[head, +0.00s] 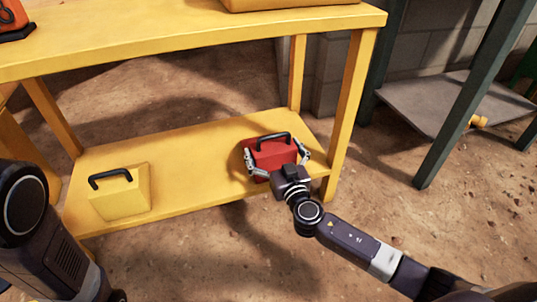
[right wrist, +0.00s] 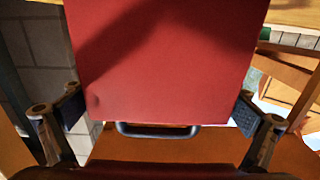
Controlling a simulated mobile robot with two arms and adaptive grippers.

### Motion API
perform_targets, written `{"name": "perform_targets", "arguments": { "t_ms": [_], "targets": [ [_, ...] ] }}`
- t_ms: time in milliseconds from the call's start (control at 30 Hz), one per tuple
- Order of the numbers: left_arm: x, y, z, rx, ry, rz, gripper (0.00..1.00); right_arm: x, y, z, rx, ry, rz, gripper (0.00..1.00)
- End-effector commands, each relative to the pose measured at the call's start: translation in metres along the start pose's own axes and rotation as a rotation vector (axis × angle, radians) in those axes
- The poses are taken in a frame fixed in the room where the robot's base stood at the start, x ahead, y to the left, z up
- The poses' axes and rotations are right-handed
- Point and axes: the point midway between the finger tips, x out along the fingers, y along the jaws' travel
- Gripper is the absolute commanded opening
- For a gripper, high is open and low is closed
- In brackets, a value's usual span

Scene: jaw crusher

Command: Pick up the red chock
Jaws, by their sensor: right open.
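The red chock (head: 272,152) sits on the lower shelf (head: 200,150) of the yellow table, near its right end, with its black handle on top. My right gripper (head: 276,157) is open, with one finger on each side of the chock. In the right wrist view the red chock (right wrist: 165,60) fills the middle between the two fingers, and its black handle (right wrist: 157,131) shows below it. A gap shows beside the left finger; the right finger is close to the chock's edge, and I cannot tell whether it touches. My left gripper is not in view.
A yellow chock (head: 121,192) with a black handle sits at the left of the same shelf. The yellow tabletop (head: 190,40) overhangs the shelf, and a table leg (head: 352,100) stands right of the red chock. A grey plate (head: 440,98) lies at the right.

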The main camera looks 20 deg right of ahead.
Motion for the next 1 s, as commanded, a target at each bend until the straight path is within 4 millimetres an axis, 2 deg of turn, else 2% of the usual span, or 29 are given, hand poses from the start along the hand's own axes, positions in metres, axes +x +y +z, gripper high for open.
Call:
{"name": "perform_targets", "arguments": {
  "t_ms": [200,533,1000],
  "targets": [
    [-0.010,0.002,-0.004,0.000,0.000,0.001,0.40,0.023,0.000,0.001,-0.001,0.000,0.000,1.00],
    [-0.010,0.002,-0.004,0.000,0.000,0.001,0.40,0.027,0.000,0.000,0.000,0.000,0.000,0.99],
    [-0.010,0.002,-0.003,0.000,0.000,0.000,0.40,0.027,0.000,0.000,0.000,0.000,0.000,0.47]
  ]
}}
